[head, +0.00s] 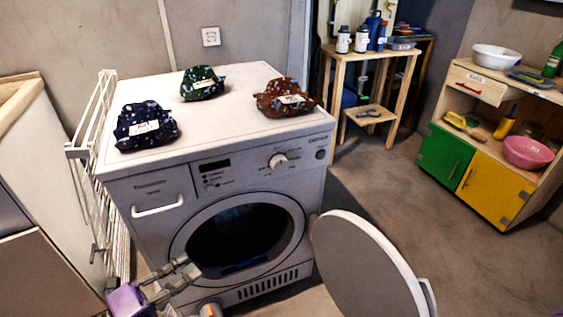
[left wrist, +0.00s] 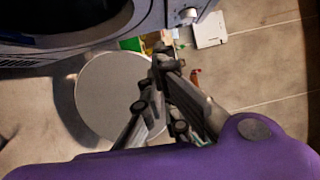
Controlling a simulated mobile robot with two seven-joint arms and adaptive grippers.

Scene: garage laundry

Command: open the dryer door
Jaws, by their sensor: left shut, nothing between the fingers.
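The white dryer (head: 232,185) stands with its round dark opening (head: 245,238) uncovered. Its round door (head: 362,268) is swung wide open to the right, clear of the opening, with a handle (head: 428,297) at its outer edge. My left gripper (head: 190,268) is in front of the lower left of the opening, shut and empty. In the left wrist view the shut fingers (left wrist: 162,65) show close up, and a grey disc (left wrist: 112,95), which looks like the door, lies beyond them. My right gripper is not in view.
Three patterned cloth bundles (head: 146,126) lie on the dryer top. A white drying rack (head: 97,150) stands close on the left. A wooden stand (head: 372,60) and a shelf with green and yellow doors (head: 492,188) are at the right. Open floor (head: 400,195) lies between.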

